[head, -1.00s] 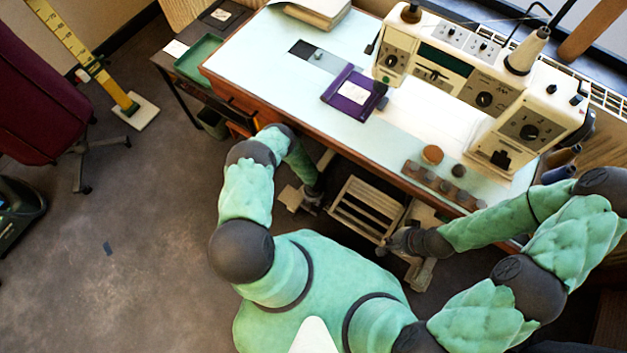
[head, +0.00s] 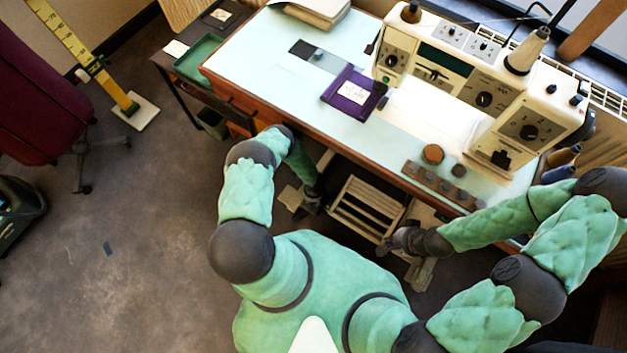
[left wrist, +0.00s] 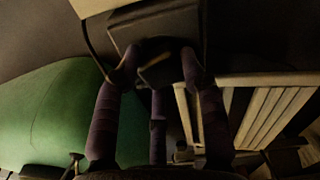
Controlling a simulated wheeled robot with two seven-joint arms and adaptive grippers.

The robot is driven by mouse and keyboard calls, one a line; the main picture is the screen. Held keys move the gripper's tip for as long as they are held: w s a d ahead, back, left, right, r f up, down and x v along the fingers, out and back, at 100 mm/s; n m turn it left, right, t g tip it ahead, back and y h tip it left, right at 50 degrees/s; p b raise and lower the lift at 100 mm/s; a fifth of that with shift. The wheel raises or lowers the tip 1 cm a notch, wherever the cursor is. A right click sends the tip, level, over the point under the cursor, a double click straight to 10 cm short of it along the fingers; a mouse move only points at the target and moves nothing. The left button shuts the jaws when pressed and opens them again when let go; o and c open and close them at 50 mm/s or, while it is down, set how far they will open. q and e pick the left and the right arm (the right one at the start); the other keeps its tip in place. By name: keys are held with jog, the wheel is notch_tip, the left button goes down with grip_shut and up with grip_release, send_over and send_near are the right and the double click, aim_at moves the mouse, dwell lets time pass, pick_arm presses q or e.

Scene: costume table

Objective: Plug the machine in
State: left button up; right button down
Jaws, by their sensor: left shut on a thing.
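The cream sewing machine (head: 484,85) stands at the right of the table in the head view. My left gripper (head: 312,206) is low beside the table's front edge, partly hidden by my arm. In the left wrist view its fingers (left wrist: 158,72) are shut on a small dark thing (left wrist: 157,66), which is too dim to name surely. A dark block (left wrist: 160,28) is just beyond the fingertips; I cannot tell whether they touch. My right gripper (head: 388,247) is low by the table's front, its jaws unclear. I cannot make out a plug.
The pale table (head: 262,52) carries a purple tray (head: 352,93) and a brown strip with several round pieces (head: 436,186). A slatted pale frame (head: 366,210) is under the table's front, also in the left wrist view (left wrist: 270,112). Open floor (head: 140,260) lies left.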

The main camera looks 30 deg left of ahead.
pick_arm(q)
jog(key=shift+f, duration=0.2)
dwell(0.6)
jog(key=o, duration=1.1)
jog(key=shift+o, duration=0.2)
